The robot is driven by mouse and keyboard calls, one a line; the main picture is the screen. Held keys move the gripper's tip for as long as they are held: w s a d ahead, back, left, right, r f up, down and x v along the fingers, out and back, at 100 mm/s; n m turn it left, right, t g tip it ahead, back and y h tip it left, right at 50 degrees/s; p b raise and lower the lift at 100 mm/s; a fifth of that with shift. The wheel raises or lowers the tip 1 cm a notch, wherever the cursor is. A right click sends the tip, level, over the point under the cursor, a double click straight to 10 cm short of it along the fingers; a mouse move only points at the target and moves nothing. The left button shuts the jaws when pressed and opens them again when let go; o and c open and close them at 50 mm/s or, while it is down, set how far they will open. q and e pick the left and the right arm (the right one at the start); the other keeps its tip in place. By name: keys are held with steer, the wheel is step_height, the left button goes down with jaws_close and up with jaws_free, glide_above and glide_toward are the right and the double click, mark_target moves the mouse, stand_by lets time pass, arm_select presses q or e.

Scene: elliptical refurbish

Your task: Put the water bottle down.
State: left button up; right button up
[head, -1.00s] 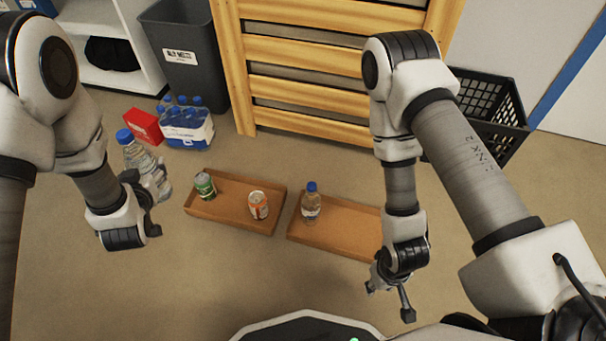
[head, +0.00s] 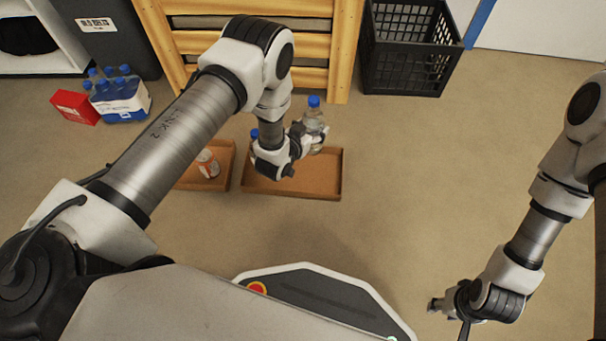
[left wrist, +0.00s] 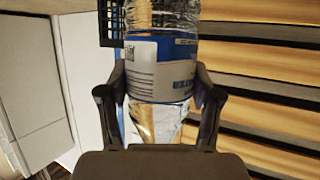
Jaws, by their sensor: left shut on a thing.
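The water bottle (head: 315,117), clear with a blue cap, stands upright in my left gripper (head: 305,139) in the head view. It is at the right part of the right-hand brown tray (head: 325,188). I cannot tell whether its base touches the tray. In the left wrist view both fingers (left wrist: 160,105) close around the bottle (left wrist: 162,55) at its blue and white label. My right gripper (head: 450,314) is open and empty, low over the floor at the lower right.
A second blue-capped bottle (head: 254,134) is mostly hidden behind my left arm. A can (head: 207,164) is in the left-hand tray (head: 190,184). A bottle pack (head: 119,98), red box (head: 76,107) and black crate (head: 408,50) stand farther back. Floor right of the trays is clear.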

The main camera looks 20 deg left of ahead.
arm_select(q)
steer(key=shift+m, duration=0.3)
steer(key=f, duration=0.5)
steer(key=shift+s+d+f, duration=0.1)
steer(key=shift+s+f, duration=0.15)
steer(key=shift+s, duration=0.05)
step_height(320, 180, down, 10)
steer(key=b, duration=0.6)
steer(key=shift+r, duration=0.15)
steer(key=shift+s, duration=0.1)
steer(key=shift+f, duration=0.2)
steer(key=o, duration=1.6)
steer(key=shift+o, duration=0.2)
